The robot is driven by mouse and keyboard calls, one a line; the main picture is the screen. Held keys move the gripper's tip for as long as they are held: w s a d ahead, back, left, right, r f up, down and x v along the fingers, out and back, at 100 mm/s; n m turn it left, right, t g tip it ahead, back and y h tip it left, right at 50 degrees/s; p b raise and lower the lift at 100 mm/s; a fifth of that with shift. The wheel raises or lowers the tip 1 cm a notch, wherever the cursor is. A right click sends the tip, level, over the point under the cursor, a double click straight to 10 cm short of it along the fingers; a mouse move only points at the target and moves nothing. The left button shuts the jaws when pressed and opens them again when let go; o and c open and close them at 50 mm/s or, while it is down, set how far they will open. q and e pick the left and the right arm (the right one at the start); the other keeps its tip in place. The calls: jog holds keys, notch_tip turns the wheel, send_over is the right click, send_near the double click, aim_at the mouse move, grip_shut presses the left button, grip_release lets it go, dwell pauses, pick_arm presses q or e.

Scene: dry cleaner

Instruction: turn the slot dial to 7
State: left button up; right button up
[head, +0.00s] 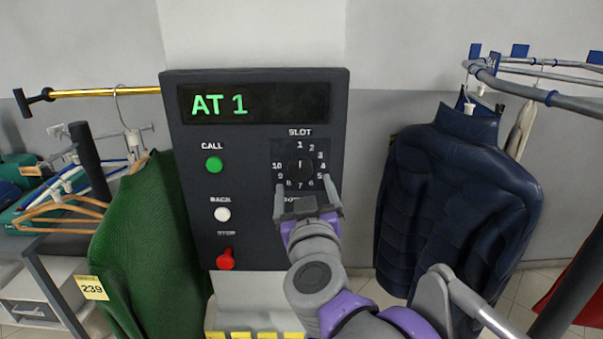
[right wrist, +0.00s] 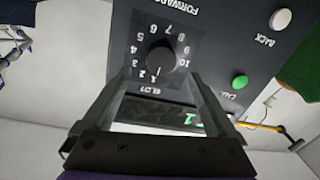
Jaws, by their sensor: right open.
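The slot dial (head: 299,168) is a round black knob ringed by white numbers 1 to 10 on a dark control panel (head: 255,235). Its white mark points up at the 1. The display (head: 255,103) reads "AT 1" in green. My right gripper (head: 307,188) is open and empty just in front of the dial, covering part of the panel below it. In the right wrist view the dial (right wrist: 160,60) appears upside down, just beyond and between the open fingers (right wrist: 160,82), which do not appear to touch it. My left gripper is not in view.
A green call button (head: 214,165), white back button (head: 222,214) and red stop knob (head: 226,260) sit left of the dial. A green garment (head: 150,250) hangs at left, a navy jacket (head: 455,200) at right. A curved grey rail (head: 540,95) runs above the jacket.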

aim_at(301, 171)
jog(key=w, duration=0.5)
jog(key=shift+w+a, duration=0.25)
jog(key=shift+w, duration=0.15)
jog(key=c, duration=1.4)
jog(key=shift+o, duration=0.2)
